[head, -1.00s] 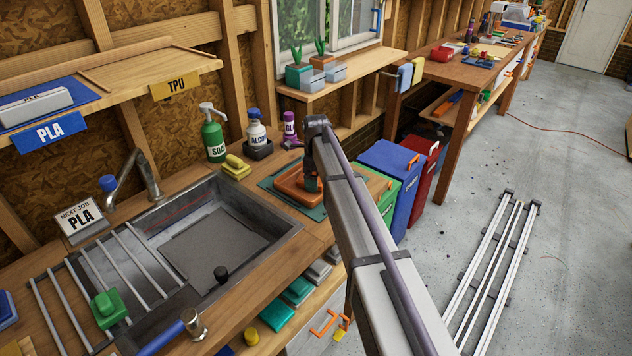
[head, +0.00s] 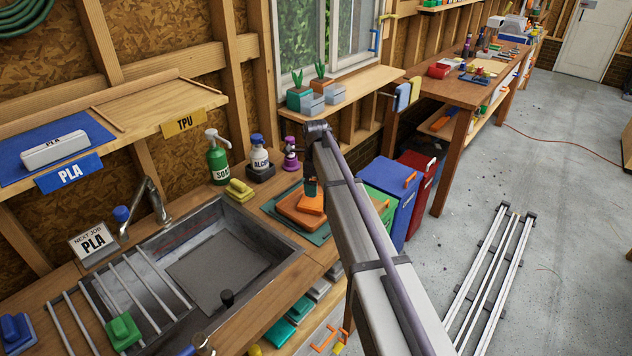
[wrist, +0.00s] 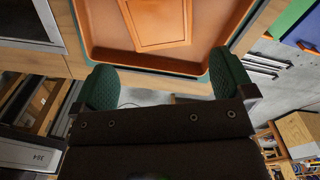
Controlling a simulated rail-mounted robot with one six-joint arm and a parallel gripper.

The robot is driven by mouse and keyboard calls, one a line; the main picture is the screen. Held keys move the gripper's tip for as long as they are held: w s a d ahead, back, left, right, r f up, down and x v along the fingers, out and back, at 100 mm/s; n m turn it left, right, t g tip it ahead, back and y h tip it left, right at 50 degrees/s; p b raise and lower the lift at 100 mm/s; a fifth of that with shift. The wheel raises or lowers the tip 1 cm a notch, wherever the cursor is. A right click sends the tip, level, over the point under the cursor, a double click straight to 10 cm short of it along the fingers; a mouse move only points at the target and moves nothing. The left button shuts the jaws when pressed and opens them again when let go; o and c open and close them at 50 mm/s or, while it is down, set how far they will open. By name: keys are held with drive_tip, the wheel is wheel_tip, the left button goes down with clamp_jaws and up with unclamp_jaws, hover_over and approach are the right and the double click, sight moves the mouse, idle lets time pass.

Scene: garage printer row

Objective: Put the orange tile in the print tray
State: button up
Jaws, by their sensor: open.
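The orange tile (head: 311,205) lies in the orange print tray (head: 288,206), on the counter right of the sink. In the wrist view the tile (wrist: 155,22) lies flat inside the tray (wrist: 98,25), within its raised rim; its far end is cut off by the picture's edge. My gripper (head: 310,187) is over the tray in the head view, partly hidden by my arm. In the wrist view its two green fingers (wrist: 165,82) are wide apart with nothing between them, apart from the tile.
A green mat (head: 318,238) lies under the tray. A soap bottle (head: 217,160), an alcohol bottle (head: 259,158) and a yellow sponge (head: 239,190) stand behind and left of it. The sink (head: 270,248) is to the left, bins (head: 385,190) to the right.

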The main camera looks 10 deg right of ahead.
wheel_tip(320, 180, up, 4)
drive_tip(key=p, duration=0.2)
drive_tip(key=s+n, duration=2.3)
drive_tip(key=s, duration=1)
drive_tip(key=shift+s+a+n, duration=0.3)
drive_tip(key=shift+s+n, duration=0.05)
drive_tip(key=shift+n, duration=0.05)
